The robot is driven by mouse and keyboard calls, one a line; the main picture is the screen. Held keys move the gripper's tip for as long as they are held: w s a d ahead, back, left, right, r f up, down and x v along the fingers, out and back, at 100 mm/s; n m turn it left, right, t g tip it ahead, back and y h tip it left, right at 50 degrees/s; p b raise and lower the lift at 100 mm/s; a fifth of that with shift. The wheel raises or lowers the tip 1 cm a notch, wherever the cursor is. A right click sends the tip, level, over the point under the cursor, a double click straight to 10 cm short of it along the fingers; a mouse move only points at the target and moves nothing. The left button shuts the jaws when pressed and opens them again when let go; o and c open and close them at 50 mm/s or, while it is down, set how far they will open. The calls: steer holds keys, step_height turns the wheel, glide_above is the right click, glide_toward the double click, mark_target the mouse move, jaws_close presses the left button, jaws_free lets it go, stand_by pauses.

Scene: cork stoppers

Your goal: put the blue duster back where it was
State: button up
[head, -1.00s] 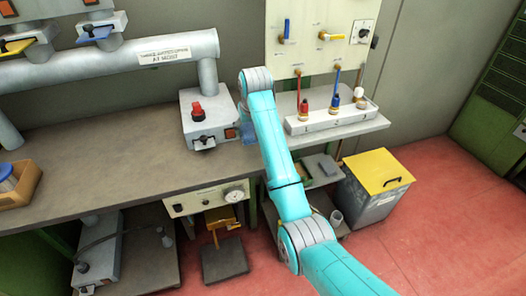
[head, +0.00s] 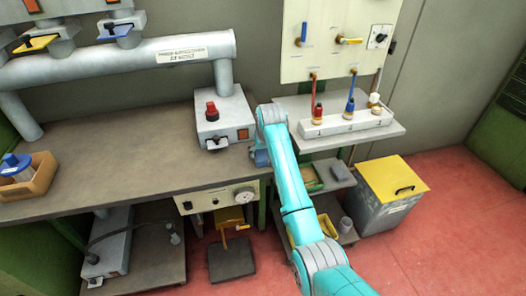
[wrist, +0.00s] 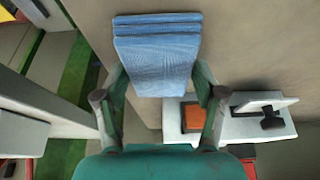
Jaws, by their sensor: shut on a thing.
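The blue duster (wrist: 157,55) is a folded blue cloth, seen large in the wrist view. My gripper (wrist: 158,88) is shut on it, with one finger at each side of the cloth. In the head view a small part of the duster (head: 261,158) shows at the end of my turquoise arm, near the right end of the grey workbench (head: 110,185). My gripper is largely hidden there by the arm. I cannot tell whether the duster touches the bench.
A grey box with a red switch (head: 222,125) stands just left of my gripper. A white rack with small bottles (head: 345,124) is on the right shelf. A brown box with a blue-lidded jar (head: 40,180) is at far left. The bench middle is clear.

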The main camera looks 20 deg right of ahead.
steer(key=shift+f, duration=0.1)
steer(key=o, duration=1.2)
steer(key=v, duration=1.2)
